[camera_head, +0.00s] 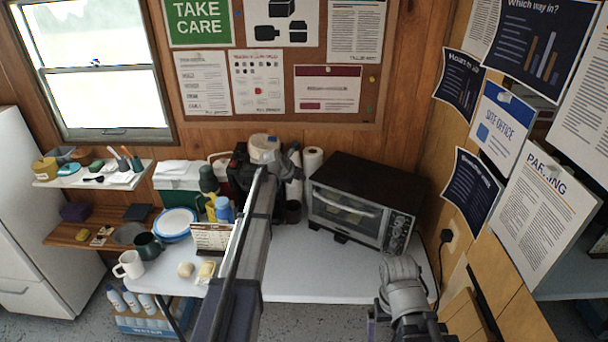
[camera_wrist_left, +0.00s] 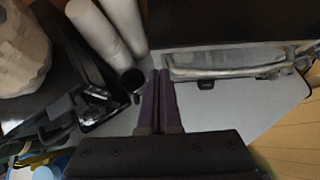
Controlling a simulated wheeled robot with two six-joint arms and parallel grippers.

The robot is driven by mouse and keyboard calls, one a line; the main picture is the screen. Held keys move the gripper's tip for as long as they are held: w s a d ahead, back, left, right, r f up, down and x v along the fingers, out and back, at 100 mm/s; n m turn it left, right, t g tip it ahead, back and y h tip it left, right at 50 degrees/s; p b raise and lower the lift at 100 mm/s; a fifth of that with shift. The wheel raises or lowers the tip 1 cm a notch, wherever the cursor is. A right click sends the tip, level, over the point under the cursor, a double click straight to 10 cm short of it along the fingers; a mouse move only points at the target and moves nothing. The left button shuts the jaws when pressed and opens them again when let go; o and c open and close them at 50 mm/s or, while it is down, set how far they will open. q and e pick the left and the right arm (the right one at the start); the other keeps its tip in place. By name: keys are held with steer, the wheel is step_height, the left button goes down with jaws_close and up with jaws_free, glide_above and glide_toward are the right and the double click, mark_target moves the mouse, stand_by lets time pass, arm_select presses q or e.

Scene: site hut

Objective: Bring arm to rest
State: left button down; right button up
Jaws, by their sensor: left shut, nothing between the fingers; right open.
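My left arm (camera_head: 245,245) reaches up and forward over the white table, its wrist (camera_head: 265,150) near the back wall. In the left wrist view my left gripper (camera_wrist_left: 158,74) has its two purple fingers together with nothing between them. It points towards the table between a dark mug (camera_wrist_left: 133,80) and the toaster oven. In the head view its fingers are hidden behind the arm. My right arm (camera_head: 405,290) is low at the front right, beyond the table's edge. My right gripper (camera_head: 374,324) shows only in part there, open and empty.
The toaster oven (camera_head: 362,200) stands on the table (camera_head: 320,275), right of my left arm. White paper rolls (camera_head: 313,162) stand behind. Bottles (camera_head: 224,209), blue-rimmed plates (camera_head: 176,223) and a white mug (camera_head: 130,264) stand left. The front right tabletop is clear.

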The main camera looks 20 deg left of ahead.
arm_select(q)
steer(key=shift+f, duration=0.1)
steer(key=s+d+f+m+g, duration=0.3)
steer(key=s+d+m, duration=0.6)
steer(key=s+d, duration=0.1)
steer(key=s+d+f+m+g, duration=0.2)
steer(key=s+d+m, duration=0.6)
steer(key=s+d, duration=0.15)
steer(key=s+d+f+m+g+y, duration=0.1)
steer(key=s+d+m+g, duration=0.1)
steer(key=s+m, duration=0.8)
steer(key=s+d+f+m+g+y+b, duration=0.1)
steer(key=s+d+m, duration=0.3)
steer(key=s+m, duration=0.6)
steer(key=s+g+y, duration=0.1)
steer(key=s, duration=0.4)
steer(key=shift+f, duration=0.25)
